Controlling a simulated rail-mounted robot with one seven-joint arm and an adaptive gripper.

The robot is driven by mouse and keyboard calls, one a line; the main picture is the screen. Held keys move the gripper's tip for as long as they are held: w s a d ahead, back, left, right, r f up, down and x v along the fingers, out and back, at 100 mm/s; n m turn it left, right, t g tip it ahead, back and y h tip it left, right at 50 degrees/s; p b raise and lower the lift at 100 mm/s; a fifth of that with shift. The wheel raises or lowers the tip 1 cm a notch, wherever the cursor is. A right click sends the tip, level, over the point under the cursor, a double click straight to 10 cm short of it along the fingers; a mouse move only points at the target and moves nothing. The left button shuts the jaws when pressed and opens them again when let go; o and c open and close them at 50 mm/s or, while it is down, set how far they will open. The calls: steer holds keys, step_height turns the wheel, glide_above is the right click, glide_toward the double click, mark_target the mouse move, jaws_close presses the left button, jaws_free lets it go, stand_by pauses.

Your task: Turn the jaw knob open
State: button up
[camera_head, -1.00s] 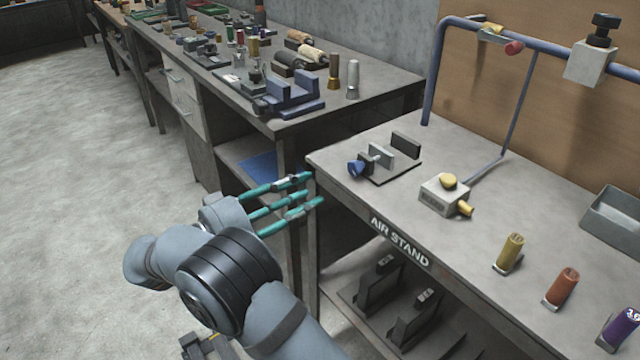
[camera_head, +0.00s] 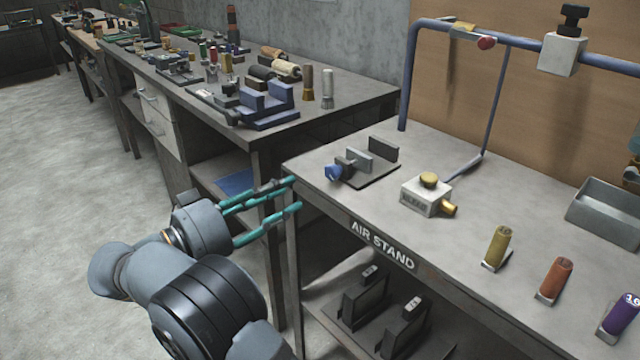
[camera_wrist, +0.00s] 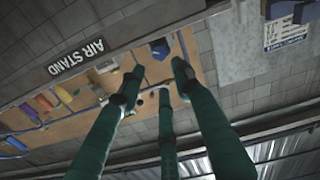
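The jaw knob (camera_head: 334,172) is a blue knob on the front of a small clamp with upright grey and dark jaw plates (camera_head: 358,157). The clamp sits near the left corner of the AIR STAND bench (camera_head: 330,202). What seems to be the same knob shows as a blue shape in the wrist view (camera_wrist: 160,48). The fingers (camera_wrist: 158,80) are spread and hold nothing.
A grey valve box with a yellow knob (camera_head: 428,194) stands right of the clamp. Yellow, orange and purple cylinders (camera_head: 497,247) stand farther right. Another bench (camera_head: 330,112), crowded with tools, is at the back left. A blue pipe frame (camera_head: 408,80) rises behind the clamp.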

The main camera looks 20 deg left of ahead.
mark_target(329, 172)
steer(key=shift+m, duration=0.3)
steer(key=b+x, duration=0.1)
steer(key=x, duration=0.9)
steer(key=shift+w+b, duration=0.2)
steer(key=shift+b, duration=0.1)
steer(key=shift+c, duration=0.2)
steer(key=c, duration=0.8)
